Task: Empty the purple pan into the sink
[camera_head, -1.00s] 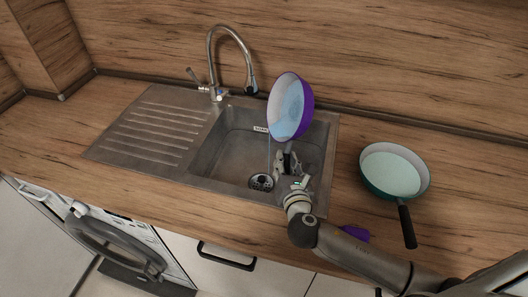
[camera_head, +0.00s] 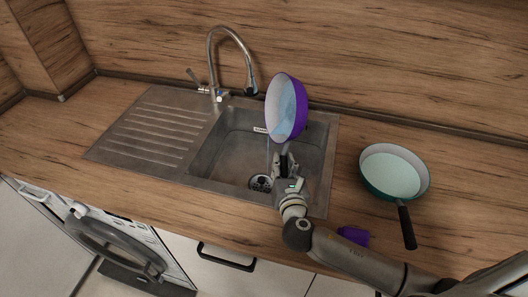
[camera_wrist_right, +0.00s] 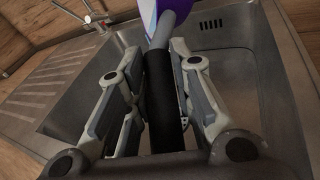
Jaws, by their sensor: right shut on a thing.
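The purple pan (camera_head: 299,108) is held above the right part of the sink basin, tilted steeply on its side with its pale inside facing left. Some bluish contents show inside it, and a thin stream falls from its lower edge into the basin. My right gripper (camera_head: 284,163) is shut on the pan's black handle (camera_wrist_right: 163,105), which lies between the fingers in the wrist view. The grey metal sink (camera_head: 222,165) is set in the counter, with its round drain (camera_head: 261,183) below the pan. My left gripper is not in view.
A green pan (camera_head: 424,183) with pale contents sits on the counter right of the sink. A purple object (camera_head: 354,235) lies near the counter's front edge by my right arm. The curved faucet (camera_head: 211,55) rises behind the basin.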

